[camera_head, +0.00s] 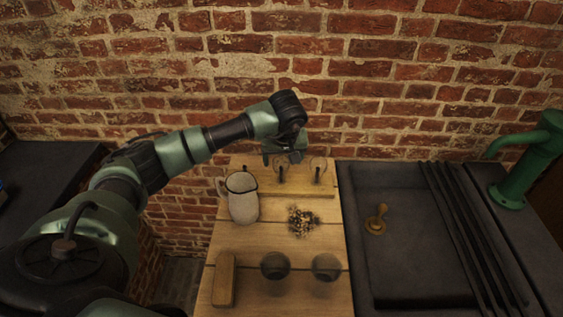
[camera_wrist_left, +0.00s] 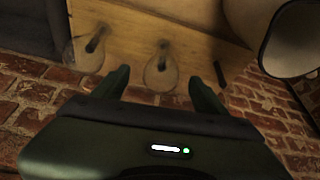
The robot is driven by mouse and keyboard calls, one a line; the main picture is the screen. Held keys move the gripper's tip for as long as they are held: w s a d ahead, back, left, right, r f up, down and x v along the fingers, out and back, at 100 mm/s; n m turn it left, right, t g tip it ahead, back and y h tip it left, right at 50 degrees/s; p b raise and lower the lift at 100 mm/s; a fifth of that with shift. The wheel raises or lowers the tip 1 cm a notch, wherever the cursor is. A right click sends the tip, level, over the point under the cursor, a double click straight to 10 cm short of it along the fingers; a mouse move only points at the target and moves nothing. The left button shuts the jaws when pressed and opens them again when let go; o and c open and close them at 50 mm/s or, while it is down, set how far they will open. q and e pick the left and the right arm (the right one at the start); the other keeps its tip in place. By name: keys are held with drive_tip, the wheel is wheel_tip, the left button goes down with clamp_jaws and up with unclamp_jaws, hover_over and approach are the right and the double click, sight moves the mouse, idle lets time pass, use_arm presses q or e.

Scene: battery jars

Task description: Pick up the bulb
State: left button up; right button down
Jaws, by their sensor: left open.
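Two clear glass bulbs with dark inner stems are at the far end of the wooden table (camera_head: 262,256). One bulb (camera_head: 279,172) is nearer the jug; the other bulb (camera_head: 318,168) is to its right. In the left wrist view, the bulb nearer the jug (camera_wrist_left: 161,78) shows between my fingertips, and the other bulb (camera_wrist_left: 88,55) is to the left. My left gripper (camera_head: 284,159) is open and empty, above the far edge of the table by the bulbs. Its fingers also show in the left wrist view (camera_wrist_left: 158,77). Its exact height over the bulb is unclear. My right gripper is not in view.
A pale jug (camera_head: 243,207) stands left of the bulbs. A pile of small pieces (camera_head: 301,221), two dark round jars (camera_head: 275,265) (camera_head: 326,267) and a wooden block (camera_head: 224,279) are nearer. A dark sink (camera_head: 420,260) lies right; a brick wall (camera_head: 370,75) rises behind.

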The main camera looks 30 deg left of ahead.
use_arm(q)
drive_tip(key=shift+p+x, duration=0.7)
drive_tip(key=shift+x, duration=0.2)
drive_tip(key=x, duration=0.2)
drive_tip(key=shift+a+f+p, duration=0.2)
drive_tip(key=shift+f+p, duration=0.2)
drive_tip(key=shift+w+a+f, duration=0.15)
drive_tip(key=shift+w+f, duration=0.1)
drive_tip(key=shift+f, duration=0.2)
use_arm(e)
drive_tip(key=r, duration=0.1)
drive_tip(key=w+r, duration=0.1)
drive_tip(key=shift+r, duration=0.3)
use_arm(q)
drive_tip(key=c, duration=1.5)
clamp_jaws()
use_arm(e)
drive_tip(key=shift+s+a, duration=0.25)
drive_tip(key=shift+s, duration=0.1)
